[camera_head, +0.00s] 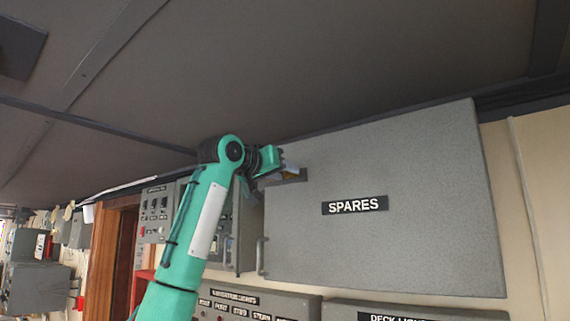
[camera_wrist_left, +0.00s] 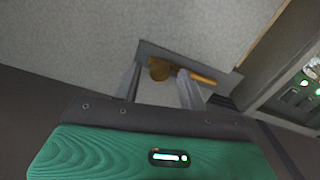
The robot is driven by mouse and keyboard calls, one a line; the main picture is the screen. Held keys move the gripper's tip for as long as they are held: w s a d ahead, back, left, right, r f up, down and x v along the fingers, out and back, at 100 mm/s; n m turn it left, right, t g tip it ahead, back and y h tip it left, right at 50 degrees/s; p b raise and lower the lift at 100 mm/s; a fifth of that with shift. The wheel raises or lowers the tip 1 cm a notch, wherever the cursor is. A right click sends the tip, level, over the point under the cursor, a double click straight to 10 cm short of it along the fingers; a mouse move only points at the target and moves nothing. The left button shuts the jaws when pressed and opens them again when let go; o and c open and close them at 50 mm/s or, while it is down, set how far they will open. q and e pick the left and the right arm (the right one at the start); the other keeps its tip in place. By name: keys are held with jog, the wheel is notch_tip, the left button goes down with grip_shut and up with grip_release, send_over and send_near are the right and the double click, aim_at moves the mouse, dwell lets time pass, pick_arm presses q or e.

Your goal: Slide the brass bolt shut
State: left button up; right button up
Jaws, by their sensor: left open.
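The brass bolt (camera_wrist_left: 203,79) lies on a dark grey plate (camera_wrist_left: 231,79) on the grey cabinet face in the left wrist view. Its round brass knob (camera_wrist_left: 160,69) shows between the tips of my left gripper (camera_wrist_left: 160,80). The fingers are open, one to each side of the knob; I cannot tell whether either touches it. In the head view my left gripper (camera_head: 283,173) is at the upper left corner of the SPARES cabinet (camera_head: 430,160) and mostly hides the bolt. My right gripper is not in view.
A vertical handle (camera_head: 262,256) is on the cabinet's lower left edge. Switch panels stand to the left (camera_head: 155,212) and below (camera_head: 255,303). The dark ceiling is close above the arm. The cabinet front around its label (camera_head: 355,205) is clear.

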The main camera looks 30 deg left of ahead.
pick_arm(q)
jog(key=shift+w+d, duration=0.1)
jog(key=shift+w, duration=0.65)
jog(key=shift+s, duration=0.1)
grip_shut()
jog(key=a, duration=0.4)
jog(key=shift+a+r, duration=0.1)
jog(key=shift+a, duration=0.2)
jog(key=shift+c, duration=0.7)
grip_release()
jog(key=shift+a, duration=0.1)
jog(key=shift+o, duration=0.7)
jog(key=shift+w+a, duration=0.15)
jog(key=shift+w, duration=0.1)
